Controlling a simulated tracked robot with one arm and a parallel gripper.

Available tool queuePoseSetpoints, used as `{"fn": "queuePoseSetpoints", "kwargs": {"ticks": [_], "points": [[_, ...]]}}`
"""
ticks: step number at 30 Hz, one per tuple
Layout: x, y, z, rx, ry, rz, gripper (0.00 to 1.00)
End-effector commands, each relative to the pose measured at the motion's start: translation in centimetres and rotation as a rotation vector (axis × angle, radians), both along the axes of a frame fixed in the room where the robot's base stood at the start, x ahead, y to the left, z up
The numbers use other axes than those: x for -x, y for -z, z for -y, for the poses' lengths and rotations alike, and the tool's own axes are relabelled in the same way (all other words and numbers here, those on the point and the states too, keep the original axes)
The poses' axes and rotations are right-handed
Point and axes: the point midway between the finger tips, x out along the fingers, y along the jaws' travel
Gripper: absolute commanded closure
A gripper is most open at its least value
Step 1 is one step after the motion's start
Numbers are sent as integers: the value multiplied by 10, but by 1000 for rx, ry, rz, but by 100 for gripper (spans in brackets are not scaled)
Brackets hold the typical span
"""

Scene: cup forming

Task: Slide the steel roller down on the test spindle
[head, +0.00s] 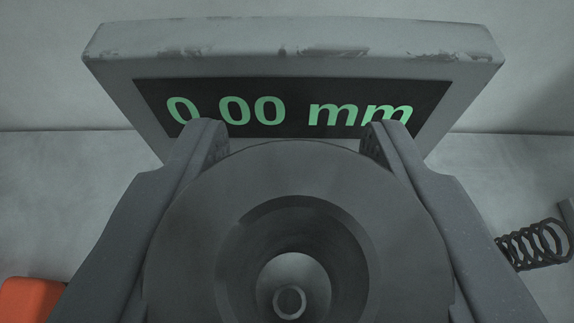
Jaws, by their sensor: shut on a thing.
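The steel roller (200,240) is a thick dark grey ring with a stepped bore, seen from above in the lower middle of the head view. My gripper (296,138) is shut on it, one finger along its left side and one along its right. Through the bore I see a lighter round end with a small ring on it (290,302), which looks like the top of the test spindle. It shows inside the bore opening, toward its lower part. How far the roller is down on the spindle cannot be told. The roller hides whatever is below it.
A grey display unit (300,38) with worn edges stands behind the roller and reads "0.00 mm" in green. A dark coil spring (533,243) is at the right edge. An orange object (30,300) is at the lower left. Pale bench surface shows on both sides.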

Motion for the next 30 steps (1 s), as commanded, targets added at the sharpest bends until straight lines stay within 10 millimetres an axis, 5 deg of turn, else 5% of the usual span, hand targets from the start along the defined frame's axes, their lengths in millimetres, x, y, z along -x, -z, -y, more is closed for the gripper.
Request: {"fn": "queuePoseSetpoints", "kwargs": {"ticks": [18,30], "points": [[2,42,-5,0,-8,1,87],[2,45,-5,0,-9,1,87]]}}
